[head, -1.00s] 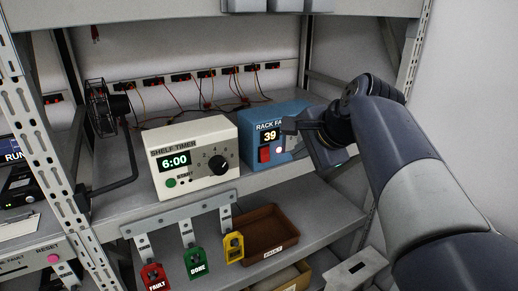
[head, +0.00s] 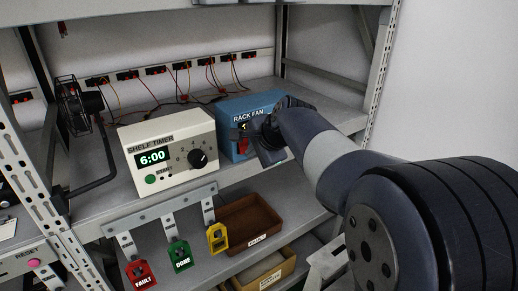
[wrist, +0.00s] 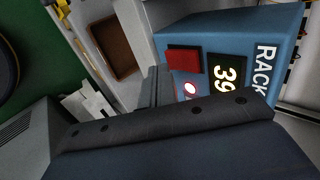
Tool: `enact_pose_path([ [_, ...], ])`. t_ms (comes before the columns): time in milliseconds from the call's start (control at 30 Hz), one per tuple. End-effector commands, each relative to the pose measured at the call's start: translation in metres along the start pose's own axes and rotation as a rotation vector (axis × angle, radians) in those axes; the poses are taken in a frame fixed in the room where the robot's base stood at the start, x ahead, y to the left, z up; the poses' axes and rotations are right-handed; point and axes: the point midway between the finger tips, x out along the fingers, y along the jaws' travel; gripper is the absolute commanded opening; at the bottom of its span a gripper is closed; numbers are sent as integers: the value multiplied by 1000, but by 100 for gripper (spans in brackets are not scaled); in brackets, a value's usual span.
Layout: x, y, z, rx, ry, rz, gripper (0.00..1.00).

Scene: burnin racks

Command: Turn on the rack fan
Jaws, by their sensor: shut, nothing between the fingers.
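The blue rack fan box (head: 228,107) stands on the shelf, with its label on the upper front. It also shows in the wrist view (wrist: 222,43), with a red rocker switch (wrist: 184,60), a display reading 39 (wrist: 225,73) and a small pale round light (wrist: 190,88). The red switch shows in the head view (head: 243,146), partly behind my gripper. My gripper (head: 252,138) is shut and empty, close in front of the box's face beside the switch. I cannot tell whether it touches. A black fan (head: 78,102) stands at the left of the shelf.
The cream shelf timer (head: 175,140), reading 6:00, stands left of the box. Red, green and yellow tags (head: 180,254) hang from the shelf edge. A brown tray (head: 250,222) sits on the shelf below. Wires (head: 165,83) run along the back.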

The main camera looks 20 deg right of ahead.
Motion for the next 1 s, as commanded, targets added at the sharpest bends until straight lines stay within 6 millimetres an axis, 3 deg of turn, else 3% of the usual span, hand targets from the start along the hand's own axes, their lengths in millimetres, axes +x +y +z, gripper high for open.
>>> enact_pose_path([
  [667, 14, -9, 0, 0, -1, -1, 0],
  [1000, 10, -11, 0, 1, 0, -2, 0],
])
